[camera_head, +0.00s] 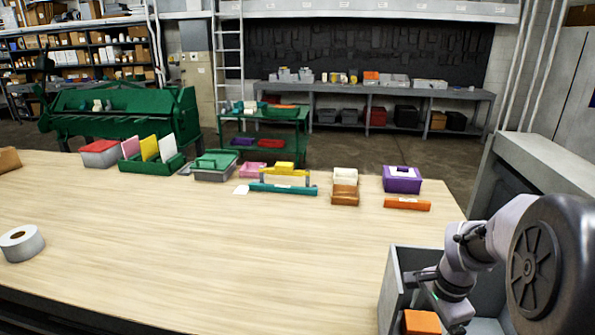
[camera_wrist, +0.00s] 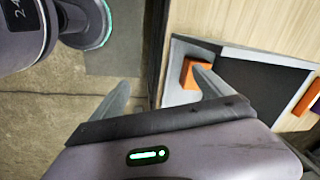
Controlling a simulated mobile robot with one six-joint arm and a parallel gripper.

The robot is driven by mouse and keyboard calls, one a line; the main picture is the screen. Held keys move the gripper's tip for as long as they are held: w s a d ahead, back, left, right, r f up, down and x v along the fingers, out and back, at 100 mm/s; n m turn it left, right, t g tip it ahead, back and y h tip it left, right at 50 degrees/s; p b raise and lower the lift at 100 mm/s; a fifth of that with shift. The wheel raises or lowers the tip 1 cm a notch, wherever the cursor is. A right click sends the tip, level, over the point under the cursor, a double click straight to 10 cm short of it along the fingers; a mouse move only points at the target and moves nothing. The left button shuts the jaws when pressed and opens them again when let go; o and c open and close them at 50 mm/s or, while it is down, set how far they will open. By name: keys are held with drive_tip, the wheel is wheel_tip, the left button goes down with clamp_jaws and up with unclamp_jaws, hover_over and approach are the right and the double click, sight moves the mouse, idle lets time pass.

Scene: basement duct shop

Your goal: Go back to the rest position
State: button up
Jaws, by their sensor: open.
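My gripper (camera_wrist: 163,84) is open, its two fingers spread apart with nothing between them in the wrist view. In the head view my arm reaches in from the right edge, and my gripper (camera_head: 424,284) is over the grey bin (camera_head: 392,283). An orange block (camera_head: 421,322) shows in the bin just below the gripper. The wrist view also shows the orange block (camera_wrist: 191,74) by the bin's wall (camera_wrist: 180,50), behind the right fingertip. Whether the finger touches it, I cannot tell.
A wooden table (camera_head: 220,255) has a wide clear middle. A tape roll (camera_head: 21,243) lies at its left. Along its back stand a green file rack (camera_head: 150,168), a teal bar (camera_head: 283,188), a purple box (camera_head: 402,180) and an orange bar (camera_head: 407,204). A grey cabinet (camera_head: 545,160) stands at right.

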drive_tip(key=s+a+r+n+t+b, duration=0.25)
drive_tip(key=s+a+r+n, duration=0.35)
drive_tip(key=a, duration=0.5)
drive_tip(key=s+a+r+n+t+y+b, duration=0.2)
drive_tip(key=s+a+n, duration=0.4)
drive_tip(key=s+a, duration=0.4)
drive_tip(key=s, duration=0.2)
drive_tip(key=shift+s+a+b, duration=0.35)
drive_tip(key=shift+s, duration=0.05)
